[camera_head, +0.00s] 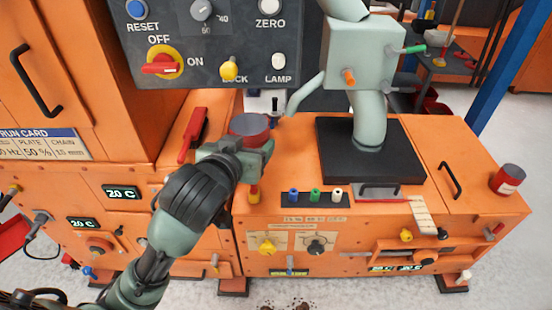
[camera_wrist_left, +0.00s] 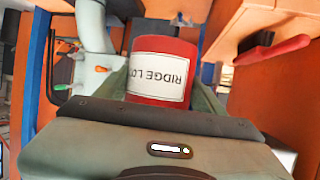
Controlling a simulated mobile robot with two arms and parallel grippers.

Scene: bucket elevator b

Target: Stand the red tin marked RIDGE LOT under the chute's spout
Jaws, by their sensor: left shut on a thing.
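A red tin (camera_head: 249,125) is held in my left gripper (camera_head: 246,150), above the orange machine top. In the left wrist view, the same tin (camera_wrist_left: 165,48) sits between the fingers, its white label reading RIDGE LO upside down, the last letter cut off at the edge. The pale green chute body (camera_head: 362,55) stands to the right on a black plate (camera_head: 330,150). A slanted pale green spout (camera_head: 307,93) comes down from its left side. Its lower end is a little right of the held tin. My right gripper is not in view.
Another red tin (camera_head: 508,179) stands at the right end of the orange top. Blue, green and white knobs (camera_head: 315,195) line the front. A control panel (camera_head: 215,40) hangs above. Clear orange surface lies left of the black plate.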

